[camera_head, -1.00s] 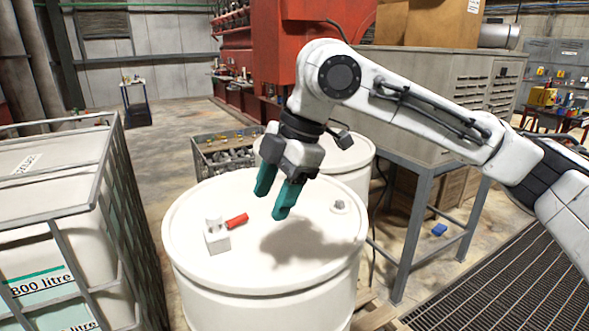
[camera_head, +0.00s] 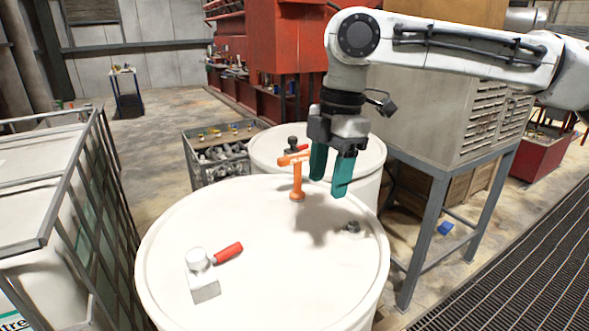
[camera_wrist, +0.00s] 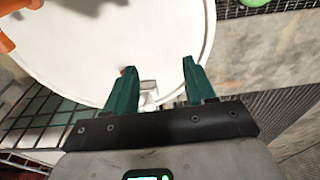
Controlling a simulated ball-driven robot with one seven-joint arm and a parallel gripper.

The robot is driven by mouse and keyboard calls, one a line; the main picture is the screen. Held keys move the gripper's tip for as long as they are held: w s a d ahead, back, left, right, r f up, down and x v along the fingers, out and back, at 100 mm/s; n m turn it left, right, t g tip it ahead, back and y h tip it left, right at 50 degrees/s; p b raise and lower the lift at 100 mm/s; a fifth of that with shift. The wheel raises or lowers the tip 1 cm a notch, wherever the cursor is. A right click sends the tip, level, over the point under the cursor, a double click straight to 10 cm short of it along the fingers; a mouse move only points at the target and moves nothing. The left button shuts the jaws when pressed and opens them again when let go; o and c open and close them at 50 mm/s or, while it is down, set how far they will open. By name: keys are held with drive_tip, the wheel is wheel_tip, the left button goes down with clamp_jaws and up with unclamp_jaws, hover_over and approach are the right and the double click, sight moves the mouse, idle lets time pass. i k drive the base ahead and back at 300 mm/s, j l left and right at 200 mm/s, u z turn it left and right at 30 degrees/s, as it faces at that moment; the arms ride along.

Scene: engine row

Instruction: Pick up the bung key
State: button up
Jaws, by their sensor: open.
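The orange bung key (camera_head: 297,183) stands upright on the white drum top (camera_head: 265,255), near its back edge, with its crossbar at the top. My gripper (camera_head: 331,182) is just right of it in the head view, fingers pointing down, apart and empty. Part of an orange thing, likely the key, shows at the top left corner of the wrist view (camera_wrist: 6,38). There the two teal fingers (camera_wrist: 155,82) are spread, with nothing held between them.
A white block-like item (camera_head: 203,278) with a red handle (camera_head: 228,252) lies on the drum's left part. A dark bung (camera_head: 351,227) sits at its right. A second white drum (camera_head: 350,152) stands behind, a crate (camera_head: 220,158) beside it. A caged tank (camera_head: 50,200) stands left.

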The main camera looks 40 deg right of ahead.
sight(297, 195)
drive_tip(key=i+l, duration=0.75)
